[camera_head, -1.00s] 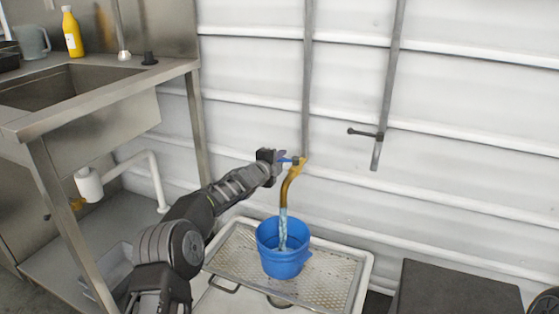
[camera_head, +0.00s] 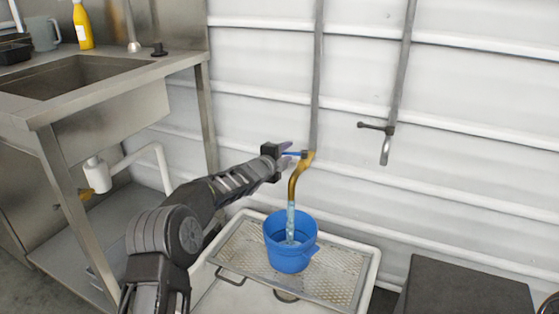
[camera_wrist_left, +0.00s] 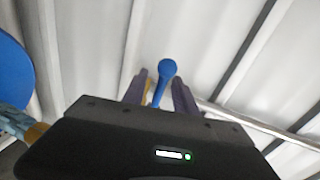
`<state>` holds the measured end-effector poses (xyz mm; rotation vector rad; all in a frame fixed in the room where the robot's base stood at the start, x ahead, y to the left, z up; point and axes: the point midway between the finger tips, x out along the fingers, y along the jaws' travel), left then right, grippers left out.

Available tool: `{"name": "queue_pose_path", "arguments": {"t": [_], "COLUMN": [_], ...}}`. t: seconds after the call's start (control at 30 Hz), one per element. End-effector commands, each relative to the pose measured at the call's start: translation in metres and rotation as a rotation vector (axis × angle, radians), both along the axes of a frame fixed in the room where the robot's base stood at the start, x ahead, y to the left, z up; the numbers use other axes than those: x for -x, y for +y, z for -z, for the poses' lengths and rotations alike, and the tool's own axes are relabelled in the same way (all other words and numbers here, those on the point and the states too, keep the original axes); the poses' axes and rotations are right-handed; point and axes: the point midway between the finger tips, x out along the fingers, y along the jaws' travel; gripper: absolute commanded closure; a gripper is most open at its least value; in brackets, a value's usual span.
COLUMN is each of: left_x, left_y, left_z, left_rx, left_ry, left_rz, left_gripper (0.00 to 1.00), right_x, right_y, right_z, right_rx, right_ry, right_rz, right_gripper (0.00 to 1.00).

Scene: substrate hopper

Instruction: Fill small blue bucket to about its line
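A small blue bucket (camera_head: 290,257) stands upright on the perforated tray under a brass tap (camera_head: 294,181). A stream of water (camera_head: 290,215) runs from the spout into it. The fill line and exact level cannot be made out. My left gripper (camera_head: 290,156) is at the tap's blue lever handle. In the left wrist view the rounded end of the blue lever (camera_wrist_left: 168,68) shows between the two fingers (camera_wrist_left: 160,88), which stand apart, with a gap on the left side. The bucket (camera_wrist_left: 14,70) also shows at that view's left edge. My right gripper is not in view.
The perforated tray (camera_head: 335,272) sits in a pale basin (camera_head: 372,265) against the white ribbed wall (camera_head: 470,100). A steel sink (camera_head: 75,78) stands at the left. A dark box (camera_head: 465,290) is at the lower right. A second tap (camera_head: 385,145) hangs on the wall.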

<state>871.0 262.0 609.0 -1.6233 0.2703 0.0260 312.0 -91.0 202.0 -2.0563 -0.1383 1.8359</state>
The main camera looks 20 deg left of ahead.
Motion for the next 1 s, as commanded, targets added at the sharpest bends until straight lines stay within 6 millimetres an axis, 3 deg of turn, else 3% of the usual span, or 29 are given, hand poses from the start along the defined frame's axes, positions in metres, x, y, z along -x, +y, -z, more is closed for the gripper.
{"name": "queue_pose_path", "arguments": {"t": [0.4, 1.0], "left_x": [0.05, 0.054], "left_y": [0.008, 0.009], "left_z": [-0.009, -0.009], "left_rx": [0.0, 0.0], "left_ry": [0.001, 0.001], "left_rz": [-0.001, -0.002], "left_gripper": [0.66, 0.66], "right_x": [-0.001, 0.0], "right_y": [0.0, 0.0], "right_z": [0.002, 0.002], "right_rx": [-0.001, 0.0], "right_ry": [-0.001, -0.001], "right_rz": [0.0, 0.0], "right_gripper": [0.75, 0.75]}}
